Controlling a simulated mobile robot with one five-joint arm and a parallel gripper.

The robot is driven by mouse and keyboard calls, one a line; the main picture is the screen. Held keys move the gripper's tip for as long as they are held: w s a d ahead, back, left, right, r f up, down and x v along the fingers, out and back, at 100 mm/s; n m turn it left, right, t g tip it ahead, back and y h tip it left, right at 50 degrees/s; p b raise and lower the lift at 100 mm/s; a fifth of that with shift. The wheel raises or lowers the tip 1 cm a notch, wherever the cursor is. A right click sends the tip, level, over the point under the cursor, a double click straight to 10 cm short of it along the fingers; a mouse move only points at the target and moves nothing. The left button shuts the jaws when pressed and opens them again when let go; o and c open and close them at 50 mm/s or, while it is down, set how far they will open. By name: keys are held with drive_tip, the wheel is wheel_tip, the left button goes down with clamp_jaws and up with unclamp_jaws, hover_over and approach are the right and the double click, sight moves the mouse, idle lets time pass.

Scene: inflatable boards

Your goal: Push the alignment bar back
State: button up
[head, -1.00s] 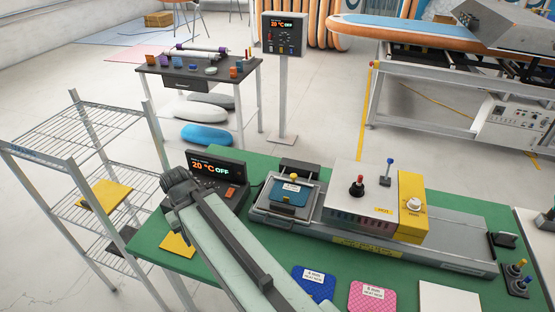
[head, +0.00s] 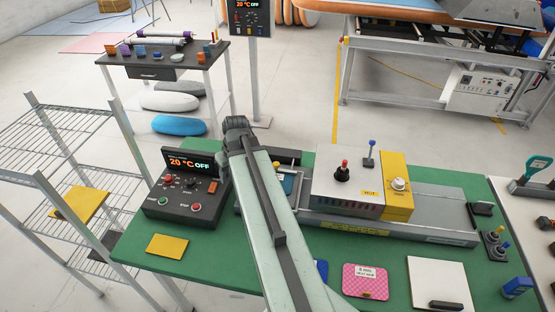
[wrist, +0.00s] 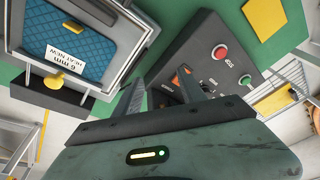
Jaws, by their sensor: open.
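A dark bar with a yellow knob (wrist: 55,92), which I take as the alignment bar, lies across the end of a grey tray in the wrist view. A blue quilted sheet (wrist: 80,42) with a "6 mm" label lies in the tray beside it. In the head view, my arm covers much of the tray; a bit of blue sheet (head: 288,182) and a dark bar (head: 284,155) show past it. My gripper (wrist: 165,82) is open and empty, to the right of the tray in the wrist view, over the control box side. The head view hides its fingers.
A control box (head: 188,188) reading 20 °C OFF stands left of my arm on the green table (head: 215,258). A white box (head: 350,182) with red and blue knobs sits right of the tray. A wire shelf (head: 65,185) stands at the left.

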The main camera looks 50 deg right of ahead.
drive_tip(key=m+t+h, duration=0.1)
drive_tip(key=t, duration=0.1)
approach(276, 163)
drive_tip(key=shift+g, duration=0.3)
drive_tip(key=b+x, duration=0.6)
drive_tip(key=x, duration=0.2)
drive_tip(key=shift+w+a+f+b, duration=0.1)
drive_tip(key=shift+w+f+b, duration=0.15)
drive_tip(key=shift+b, duration=0.1)
drive_tip(key=shift+r, duration=0.1)
clamp_jaws()
